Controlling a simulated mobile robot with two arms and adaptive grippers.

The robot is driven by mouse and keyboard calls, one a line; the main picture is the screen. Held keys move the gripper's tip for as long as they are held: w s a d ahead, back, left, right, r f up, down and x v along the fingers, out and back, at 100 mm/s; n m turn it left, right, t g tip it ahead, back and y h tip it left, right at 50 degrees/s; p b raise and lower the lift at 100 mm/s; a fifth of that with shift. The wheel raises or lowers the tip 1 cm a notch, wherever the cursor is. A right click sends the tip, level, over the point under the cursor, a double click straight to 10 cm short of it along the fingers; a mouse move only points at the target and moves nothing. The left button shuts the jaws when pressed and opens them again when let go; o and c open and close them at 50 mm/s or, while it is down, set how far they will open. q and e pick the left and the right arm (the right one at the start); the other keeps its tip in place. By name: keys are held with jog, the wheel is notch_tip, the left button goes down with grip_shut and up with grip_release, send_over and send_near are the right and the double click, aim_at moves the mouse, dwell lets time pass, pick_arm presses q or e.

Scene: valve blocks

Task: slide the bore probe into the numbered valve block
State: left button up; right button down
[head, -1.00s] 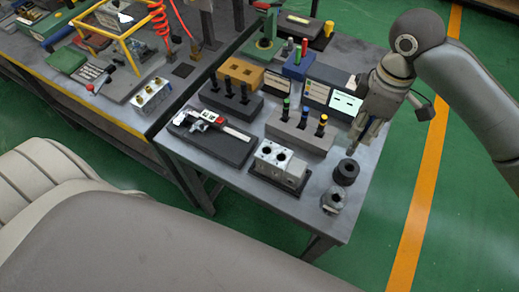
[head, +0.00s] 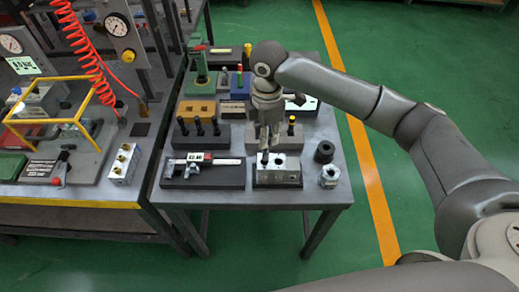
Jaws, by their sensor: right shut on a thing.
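The valve block (head: 290,178) is a silver metal block with dark round bores in its top. It sits on a dark base near the front of the right table. The number on it is too small to read. My right gripper (head: 267,138) points down above the block's left part. It is shut on a slim grey bore probe (head: 265,156), mostly hidden by the fingers. The probe's lower end shows at the left bore; I cannot tell whether it is inside or just above. My left gripper is out of view.
A black ring (head: 324,151) and a silver fitting (head: 329,177) stand right of the block. A caliper tray (head: 205,177) lies to its left. Behind are a plug stand (head: 202,138) and another stand with a yellow-banded plug (head: 291,126), partly hidden by my gripper.

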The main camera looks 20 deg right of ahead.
aim_at(264, 159)
jog(key=shift+f, duration=0.4)
jog(key=shift+a+f+p, duration=0.2)
jog(key=shift+f+p, duration=0.25)
jog(key=shift+f, duration=1.5)
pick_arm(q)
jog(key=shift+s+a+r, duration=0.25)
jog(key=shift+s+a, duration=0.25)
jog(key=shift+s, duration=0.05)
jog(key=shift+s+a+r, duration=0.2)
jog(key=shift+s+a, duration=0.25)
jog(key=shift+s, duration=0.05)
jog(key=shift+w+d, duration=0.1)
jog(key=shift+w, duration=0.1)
pick_arm(e)
jog(key=shift+f, duration=0.2)
jog(key=shift+f, duration=0.15)
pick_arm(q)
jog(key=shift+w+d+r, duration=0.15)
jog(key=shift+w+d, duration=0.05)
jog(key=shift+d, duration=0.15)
pick_arm(e)
jog(key=shift+f, duration=0.25)
jog(key=c, duration=1.3)
grip_release()
